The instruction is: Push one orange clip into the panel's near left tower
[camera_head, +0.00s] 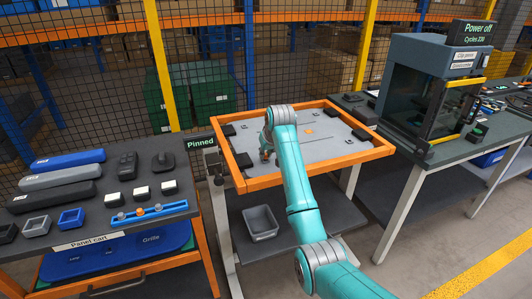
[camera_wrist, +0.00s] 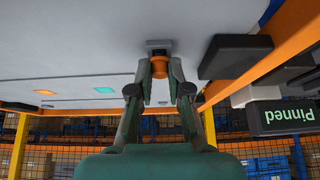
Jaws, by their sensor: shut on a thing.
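My gripper (camera_wrist: 160,80) is shut on an orange clip (camera_wrist: 158,68), with one finger on either side of it. The clip's end is up against a small grey tower (camera_wrist: 158,44) on the panel (camera_wrist: 90,40). I cannot tell how deep the clip sits in it. In the head view, my gripper (camera_head: 266,152) is low over the left part of the grey panel (camera_head: 325,150), and my arm hides part of the panel. The panel lies in an orange frame (camera_head: 263,184) marked "Pinned". An orange patch (camera_head: 308,131) lies flat on the panel.
Black blocks (camera_head: 243,160) sit near the frame's edges; one (camera_wrist: 235,56) is close beside my gripper. A cart (camera_head: 90,220) at left holds a blue rail (camera_head: 148,212) with clips. A dark machine (camera_head: 428,85) stands on the right bench. A grey bin (camera_head: 261,222) is below.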

